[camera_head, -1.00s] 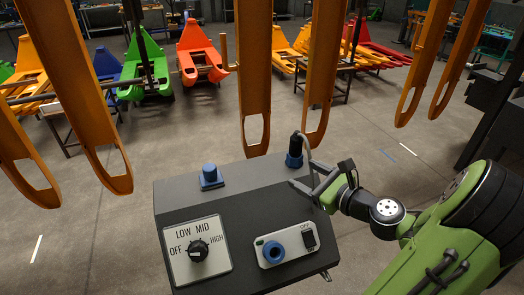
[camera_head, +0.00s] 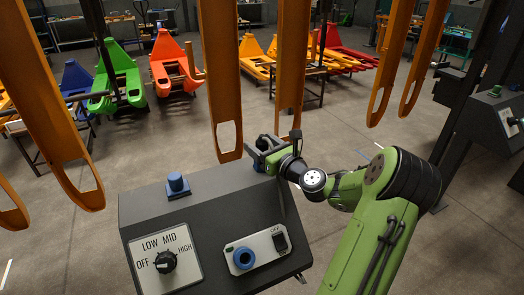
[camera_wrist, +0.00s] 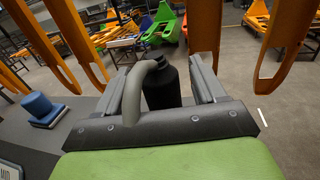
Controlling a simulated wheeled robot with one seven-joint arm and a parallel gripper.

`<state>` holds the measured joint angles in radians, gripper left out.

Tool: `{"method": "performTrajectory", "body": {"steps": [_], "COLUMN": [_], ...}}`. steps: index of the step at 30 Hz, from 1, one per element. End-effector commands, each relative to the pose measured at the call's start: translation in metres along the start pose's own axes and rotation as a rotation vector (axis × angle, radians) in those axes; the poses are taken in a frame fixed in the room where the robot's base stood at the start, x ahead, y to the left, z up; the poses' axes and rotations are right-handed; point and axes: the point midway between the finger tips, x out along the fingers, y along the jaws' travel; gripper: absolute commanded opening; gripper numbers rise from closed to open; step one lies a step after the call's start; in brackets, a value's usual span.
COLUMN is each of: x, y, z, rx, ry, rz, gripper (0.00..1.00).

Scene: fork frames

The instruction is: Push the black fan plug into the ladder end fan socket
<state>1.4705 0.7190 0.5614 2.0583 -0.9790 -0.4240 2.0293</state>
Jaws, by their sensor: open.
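My gripper (camera_head: 259,156) is open around the plug. A blue socket-like fitting (camera_head: 177,184) stands at the console's back left, and a blue ring socket (camera_head: 243,258) is on the front panel. I cannot tell which is the ladder end one.
The dark console (camera_head: 215,205) also carries a LOW/MID/HIGH knob (camera_head: 165,262) and an OFF switch (camera_head: 280,242). Orange hanging forks (camera_head: 225,90) come down just behind it. A second console (camera_head: 500,125) stands at the right.

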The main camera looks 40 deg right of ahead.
Motion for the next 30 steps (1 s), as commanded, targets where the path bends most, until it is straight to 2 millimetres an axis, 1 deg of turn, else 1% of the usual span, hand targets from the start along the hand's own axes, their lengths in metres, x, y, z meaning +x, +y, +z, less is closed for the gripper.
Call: {"method": "performTrajectory", "body": {"steps": [1,3,10,21,27,29,30], "x": [0.009,0.017,0.019,0.018,0.018,0.018,0.018], "y": [0.001,0.001,0.0,0.0,0.0,0.0,0.0], "z": [0.0,0.0,-0.001,-0.001,0.0,0.005,0.011], "rx": [-0.001,-0.001,0.0,0.0,-0.001,-0.002,-0.004], "ry": [0.0,0.0,0.002,0.002,0.001,0.001,0.0], "rz": [0.003,0.002,-0.001,0.0,0.0,0.0,0.0], "gripper": [0.69,0.69,0.69,0.13,0.12,0.12,0.12]}}
